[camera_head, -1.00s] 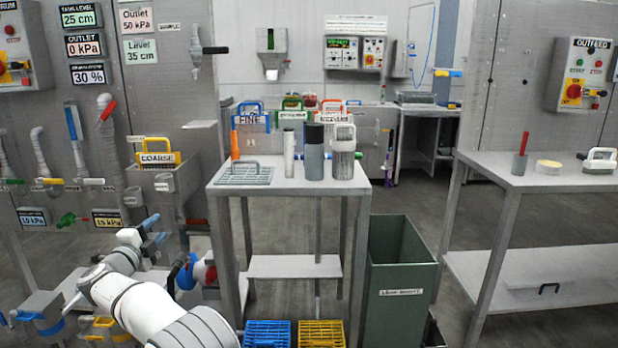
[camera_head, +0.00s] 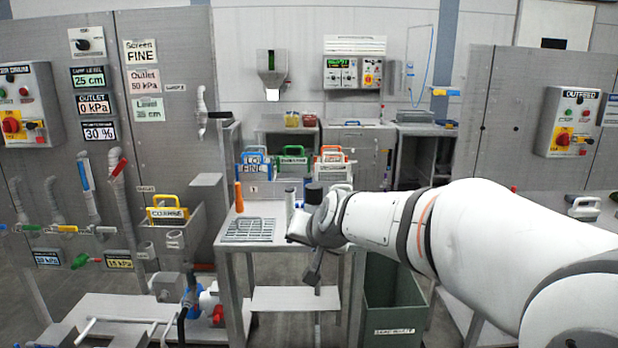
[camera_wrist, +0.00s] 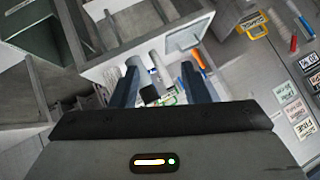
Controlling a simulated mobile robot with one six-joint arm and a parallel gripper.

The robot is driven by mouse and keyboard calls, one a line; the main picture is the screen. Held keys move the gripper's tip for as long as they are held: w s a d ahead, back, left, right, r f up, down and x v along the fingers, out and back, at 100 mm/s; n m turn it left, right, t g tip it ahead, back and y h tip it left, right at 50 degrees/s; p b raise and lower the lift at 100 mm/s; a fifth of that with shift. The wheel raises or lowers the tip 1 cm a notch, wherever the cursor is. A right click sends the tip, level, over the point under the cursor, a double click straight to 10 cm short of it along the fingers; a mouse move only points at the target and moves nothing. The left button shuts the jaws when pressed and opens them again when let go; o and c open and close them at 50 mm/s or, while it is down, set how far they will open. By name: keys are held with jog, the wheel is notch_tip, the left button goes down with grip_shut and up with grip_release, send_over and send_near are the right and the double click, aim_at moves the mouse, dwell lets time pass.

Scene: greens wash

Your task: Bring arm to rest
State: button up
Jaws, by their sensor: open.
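My arm (camera_head: 470,225) reaches in from the right in the head view, stretched leftward across the front of the small middle table (camera_head: 228,240). My gripper (camera_head: 312,262) hangs at its end, at the table's front right corner, and looks dark against the table. In the wrist view, the two dark fingers of my gripper (camera_wrist: 160,85) stand apart with a gap between them. I see nothing held there. Items on the table show beyond and between the fingers.
The table holds a grey grid (camera_head: 248,229), an orange-handled tool (camera_head: 239,197) and cylinders partly behind my wrist. A green bin (camera_head: 390,315) stands below my arm. A yellow-handled COARSE screen (camera_head: 167,213) sits at the left. Another table (camera_head: 540,205) is partly hidden at the right.

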jog(key=s+d+f+g+h+p, duration=0.1)
jog(key=s+d+g+p, duration=0.1)
jog(key=s+d, duration=0.3)
jog(key=s+d+f+n+g+h+p, duration=0.1)
jog(key=s+d, duration=0.4)
jog(key=s, duration=0.7)
jog(key=s+d+f+g+h+p, duration=0.1)
jog(key=s+d+g+h+p, duration=0.1)
jog(key=s+d, duration=0.3)
jog(key=s+g+p, duration=0.1)
jog(key=s, duration=0.3)
jog(key=shift+d, duration=0.4)
jog(key=shift+f, duration=0.1)
